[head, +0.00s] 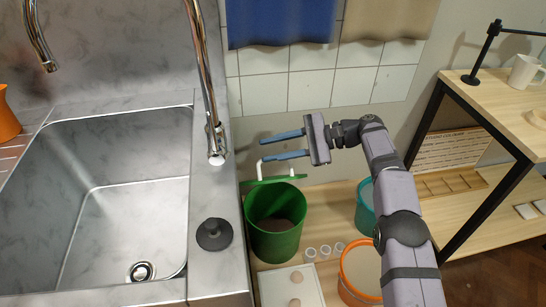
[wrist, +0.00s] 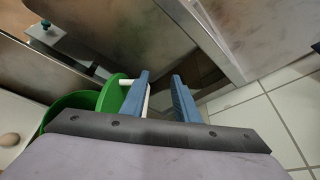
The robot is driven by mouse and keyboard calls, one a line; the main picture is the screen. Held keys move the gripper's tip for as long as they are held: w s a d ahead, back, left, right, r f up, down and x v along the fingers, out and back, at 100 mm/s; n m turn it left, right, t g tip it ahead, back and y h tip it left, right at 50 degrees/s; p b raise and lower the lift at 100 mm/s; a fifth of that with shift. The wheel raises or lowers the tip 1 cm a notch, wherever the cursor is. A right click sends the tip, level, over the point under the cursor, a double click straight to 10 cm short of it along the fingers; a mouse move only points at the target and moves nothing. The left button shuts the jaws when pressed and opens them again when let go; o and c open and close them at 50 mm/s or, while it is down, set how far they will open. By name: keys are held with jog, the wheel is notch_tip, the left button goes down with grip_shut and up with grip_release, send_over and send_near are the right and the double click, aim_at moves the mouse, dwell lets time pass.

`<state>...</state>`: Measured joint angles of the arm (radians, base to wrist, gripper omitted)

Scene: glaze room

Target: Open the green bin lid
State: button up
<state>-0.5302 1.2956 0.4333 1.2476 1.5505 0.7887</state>
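The green bin (head: 275,246) stands on the wooden floor right of the sink; its mouth is uncovered and brown contents show inside. Its green lid (head: 273,181) is raised at the bin's far rim, seen nearly edge-on. A white handle (head: 262,168) sticks out from the lid and is partly hidden by a finger. My gripper (head: 282,145) is open, with its two blue fingers apart beside the lid. In the wrist view, the lid (wrist: 114,93) and white handle (wrist: 126,82) are at the left finger. Handle parts show on both sides of that finger; contact cannot be told.
The sink counter (head: 217,190) with a black stopper (head: 214,234) borders the bin on the left. A teal bin (head: 364,208), an orange bucket (head: 358,275) and small white cups (head: 325,251) stand to the right. A tiled wall is behind; a shelf unit stands at right.

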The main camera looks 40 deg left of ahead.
notch_tip(320, 180, up, 6)
jog(key=shift+f+p, duration=0.2)
jog(key=shift+p, duration=0.8)
